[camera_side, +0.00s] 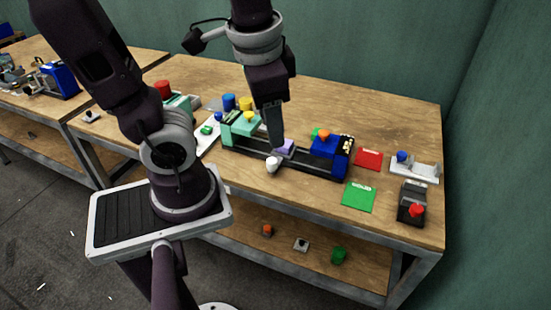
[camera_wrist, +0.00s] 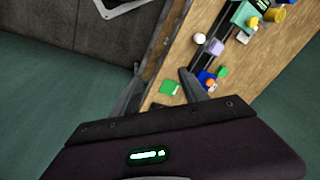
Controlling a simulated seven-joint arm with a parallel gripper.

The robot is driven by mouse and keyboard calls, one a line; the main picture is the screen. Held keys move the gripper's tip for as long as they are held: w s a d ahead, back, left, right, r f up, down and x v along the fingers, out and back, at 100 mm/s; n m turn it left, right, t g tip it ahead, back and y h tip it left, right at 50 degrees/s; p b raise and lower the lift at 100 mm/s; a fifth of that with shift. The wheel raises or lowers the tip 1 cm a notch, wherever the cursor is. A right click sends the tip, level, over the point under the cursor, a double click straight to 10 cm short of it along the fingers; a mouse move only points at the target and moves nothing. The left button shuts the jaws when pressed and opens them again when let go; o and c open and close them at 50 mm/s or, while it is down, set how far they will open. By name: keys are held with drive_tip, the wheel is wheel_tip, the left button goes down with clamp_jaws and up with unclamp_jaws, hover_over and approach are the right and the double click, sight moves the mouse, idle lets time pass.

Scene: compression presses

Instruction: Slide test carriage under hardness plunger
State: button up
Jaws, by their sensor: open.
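A lavender block (camera_side: 286,148), apparently the test carriage, sits on a dark rail (camera_side: 248,151). A white ball knob (camera_side: 272,165) is at the rail's near side. A teal unit (camera_side: 240,123) with a yellow top stands at the rail's left end, and a blue block (camera_side: 325,146) with an orange top at its right end. I cannot tell which holds the plunger. My gripper (camera_side: 273,142) points down close to the lavender block, seemingly empty; contact is unclear. In the wrist view my gripper (camera_wrist: 160,88) has its fingers spread, with the lavender block (camera_wrist: 215,47) beyond them.
A red plate (camera_side: 368,159) and a green plate (camera_side: 358,196) lie right of the rail. A dark box with a red knob (camera_side: 416,211) and a pale fixture with a blue knob (camera_side: 403,157) stand farther right. Blue and yellow cylinders stand behind the teal unit.

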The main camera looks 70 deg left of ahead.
drive_tip(key=w+a+f+m+g+y, duration=0.4)
drive_tip(key=w+a+f+g+y, duration=0.15)
drive_tip(key=f, duration=0.25)
drive_tip(key=m+y, duration=0.8)
approach(274, 167)
wheel_tip(274, 167, up, 5)
drive_tip(key=s+a, duration=0.1)
drive_tip(key=a, duration=0.1)
drive_tip(key=f+m+t+y, duration=0.1)
drive_tip(key=f, duration=0.1)
drive_tip(key=a+f+m+t+y, duration=0.1)
drive_tip(key=f+m, duration=0.1)
drive_tip(key=s+a+f+m+t+y, duration=0.1)
drive_tip(key=f, duration=0.1)
drive_tip(key=shift+f, duration=0.35)
drive_tip(key=shift+s+a+f+m+t, duration=0.1)
drive_tip(key=shift+a+f+m+t, duration=0.15)
drive_tip(key=shift+m, duration=0.05)
drive_tip(key=a, duration=0.6)
drive_tip(key=shift+a, duration=0.35)
clamp_jaws()
